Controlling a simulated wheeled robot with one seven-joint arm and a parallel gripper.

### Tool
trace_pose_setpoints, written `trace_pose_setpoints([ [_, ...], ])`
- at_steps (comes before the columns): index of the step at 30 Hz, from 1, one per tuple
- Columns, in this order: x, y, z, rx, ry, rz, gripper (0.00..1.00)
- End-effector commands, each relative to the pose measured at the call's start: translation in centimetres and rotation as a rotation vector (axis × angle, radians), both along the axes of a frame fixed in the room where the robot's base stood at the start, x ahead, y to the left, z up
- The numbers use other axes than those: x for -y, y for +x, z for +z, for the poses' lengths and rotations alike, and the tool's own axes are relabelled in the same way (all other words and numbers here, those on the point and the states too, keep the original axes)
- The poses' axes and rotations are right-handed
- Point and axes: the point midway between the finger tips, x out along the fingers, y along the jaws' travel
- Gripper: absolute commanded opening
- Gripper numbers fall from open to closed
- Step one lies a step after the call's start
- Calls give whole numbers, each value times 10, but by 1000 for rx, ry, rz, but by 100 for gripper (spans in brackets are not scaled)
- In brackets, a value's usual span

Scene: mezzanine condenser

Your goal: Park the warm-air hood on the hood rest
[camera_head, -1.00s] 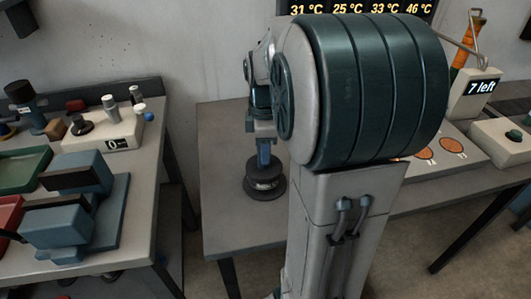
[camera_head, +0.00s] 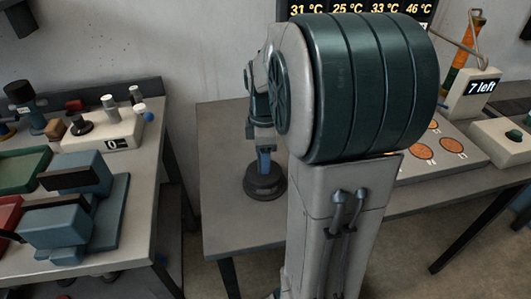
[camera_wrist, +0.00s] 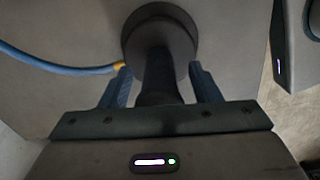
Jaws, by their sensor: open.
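The warm-air hood appears to be the dark round piece (camera_head: 265,188) low on the grey table, left of my arm. In the wrist view the hood (camera_wrist: 160,20) shows as a dark disc with a dark upright handle. It seems to sit flush on a dark round base, likely the hood rest; I cannot clearly tell the two apart. My gripper (camera_wrist: 160,78) is open, with its blue fingers on either side of the handle and gaps showing. In the head view my gripper (camera_head: 264,160) is just above the hood, partly hidden by my arm.
A blue hose (camera_wrist: 50,65) with a yellow end runs in from the left beside the disc. The left bench (camera_head: 135,195) holds trays, blue blocks and a small display. Behind my arm stand a panel with orange discs (camera_head: 422,148) and a "7 left" display (camera_head: 480,87).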

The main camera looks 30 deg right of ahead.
Motion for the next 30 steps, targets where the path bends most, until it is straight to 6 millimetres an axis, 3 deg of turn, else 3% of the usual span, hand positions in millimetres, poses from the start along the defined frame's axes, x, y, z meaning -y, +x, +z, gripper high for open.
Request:
trace_pose_setpoints([
  [5,0,1,27,5,-2,0,57],
  [12,0,1,81,5,-1,0,57],
  [18,0,1,111,2,-1,0,57],
  [24,-6,-3,120,8,-3,-34,57],
  [30,-41,-27,104,57,-6,-276,57],
])
